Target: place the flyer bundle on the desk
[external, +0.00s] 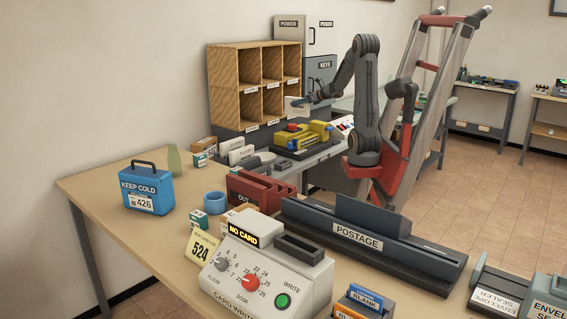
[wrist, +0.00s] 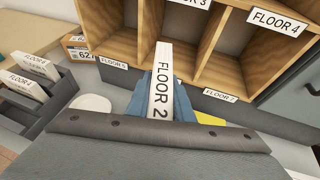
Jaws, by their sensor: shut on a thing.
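My gripper (external: 306,101) is shut on a white bundle (external: 292,106) in front of the wooden pigeonholes. In the wrist view this bundle (wrist: 162,85) reads FLOOR 2 and stands on end between my blue-grey fingers (wrist: 165,101). It is held above the surface; I cannot tell whether it touches the pigeonholes. No print marks it as flyers. The desk (external: 108,187) is the long light-wood top at the left and front of the external view.
The pigeonholes (external: 238,84) stand behind the bundle. A dark rack (wrist: 45,98) holds other white bundles. A yellow and blue device (external: 303,137) sits below my arm. A blue KEEP COLD box (external: 147,184) and a card writer (external: 265,265) stand on the desk, with bare wood around the box.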

